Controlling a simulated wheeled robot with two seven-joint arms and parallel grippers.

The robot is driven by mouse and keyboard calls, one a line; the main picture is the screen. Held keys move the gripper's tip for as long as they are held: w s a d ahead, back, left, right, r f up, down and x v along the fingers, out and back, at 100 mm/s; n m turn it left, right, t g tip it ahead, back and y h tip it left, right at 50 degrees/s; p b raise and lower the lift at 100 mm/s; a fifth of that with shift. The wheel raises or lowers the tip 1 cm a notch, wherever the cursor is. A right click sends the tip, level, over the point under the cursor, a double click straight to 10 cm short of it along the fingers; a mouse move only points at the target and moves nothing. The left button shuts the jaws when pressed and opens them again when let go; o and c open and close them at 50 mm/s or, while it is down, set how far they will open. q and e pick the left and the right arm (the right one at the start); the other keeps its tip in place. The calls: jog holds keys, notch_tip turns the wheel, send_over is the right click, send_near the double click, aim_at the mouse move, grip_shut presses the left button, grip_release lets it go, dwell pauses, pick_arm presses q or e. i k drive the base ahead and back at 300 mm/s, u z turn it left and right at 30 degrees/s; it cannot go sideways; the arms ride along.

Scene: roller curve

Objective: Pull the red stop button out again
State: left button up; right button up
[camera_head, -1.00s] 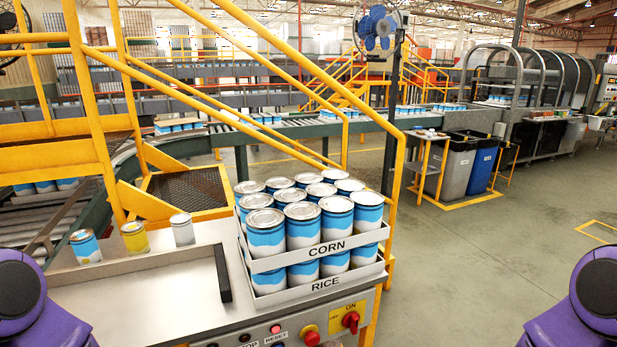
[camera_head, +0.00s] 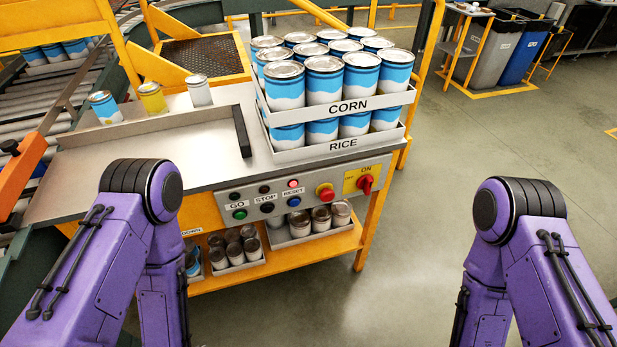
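The red stop button (camera_head: 326,191) sits on the grey control panel (camera_head: 282,203) at the front of the workbench. My two purple arms show at the lower left and lower right, bent downward. Both grippers are below the picture and out of view. Nothing of mine touches the panel.
Stacked trays marked CORN (camera_head: 349,104) and RICE (camera_head: 342,146) hold blue-white cans above the panel. Three single cans stand at the back left of the bench (camera_head: 190,156). A lower shelf (camera_head: 277,262) holds dull cans. Open floor lies to the right.

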aim_at(326, 195)
jog(key=z, duration=2.9)
jog(key=i, duration=0.95)
jog(key=u, duration=2.55)
